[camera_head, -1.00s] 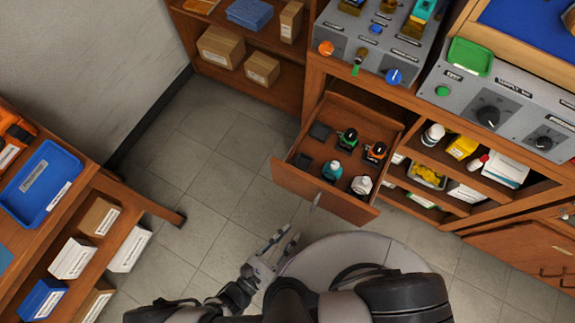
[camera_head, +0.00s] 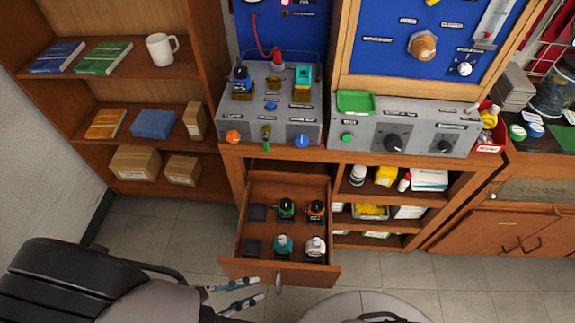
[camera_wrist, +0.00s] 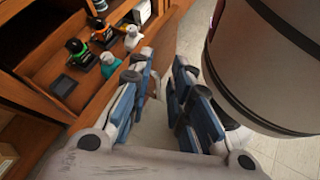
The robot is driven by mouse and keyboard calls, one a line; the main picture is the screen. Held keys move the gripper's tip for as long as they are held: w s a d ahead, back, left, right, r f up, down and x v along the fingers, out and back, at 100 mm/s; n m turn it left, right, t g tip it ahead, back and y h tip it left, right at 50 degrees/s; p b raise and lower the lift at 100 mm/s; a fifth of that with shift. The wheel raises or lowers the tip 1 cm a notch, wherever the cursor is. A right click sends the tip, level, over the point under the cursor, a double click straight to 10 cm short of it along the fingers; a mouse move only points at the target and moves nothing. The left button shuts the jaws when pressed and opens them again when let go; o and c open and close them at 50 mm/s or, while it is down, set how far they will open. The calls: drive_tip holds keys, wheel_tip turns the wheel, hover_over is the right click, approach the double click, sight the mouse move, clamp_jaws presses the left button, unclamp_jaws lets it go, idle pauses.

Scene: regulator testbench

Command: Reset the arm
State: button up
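My gripper (camera_head: 262,293) is low in the head view, in front of the open drawer and just left of its handle. In the wrist view my gripper (camera_wrist: 160,85) has its two fingers apart with nothing between them. My arm comes in from the lower left of the head view. The open drawer (camera_head: 235,267) holds a green-and-black regulator (camera_head: 286,208), an orange-and-black one (camera_head: 316,209), a teal one (camera_head: 283,245) and a white one (camera_head: 316,246). Dark square holders at its left are empty.
A test bench (camera_head: 270,130) with knobs stands above the drawer. Shelves with bottles and boxes (camera_head: 385,176) are right of it. A bookcase (camera_head: 150,75) with books, a mug and cartons is at the left. Floor (camera_head: 510,275) is clear at the right.

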drive_tip(key=w+d+r+m+g+y, duration=0.3)
drive_tip(key=w+d+r+m, duration=0.15)
drive_tip(key=r, duration=0.35)
drive_tip(key=w+d+r+m+g+y, duration=0.35)
drive_tip(key=d+r+m, duration=0.25)
drive_tip(key=r, duration=0.2)
drive_tip(key=s+d+r+m+t+y, duration=0.2)
drive_tip(key=d+r+m+t+y, duration=0.2)
drive_tip(key=d+r+m, duration=0.6)
drive_tip(key=d+t, duration=0.1)
drive_tip(key=d, duration=0.1)
drive_tip(key=shift+s+d+r+t, duration=0.2)
drive_tip(key=shift+d+r+t, duration=0.15)
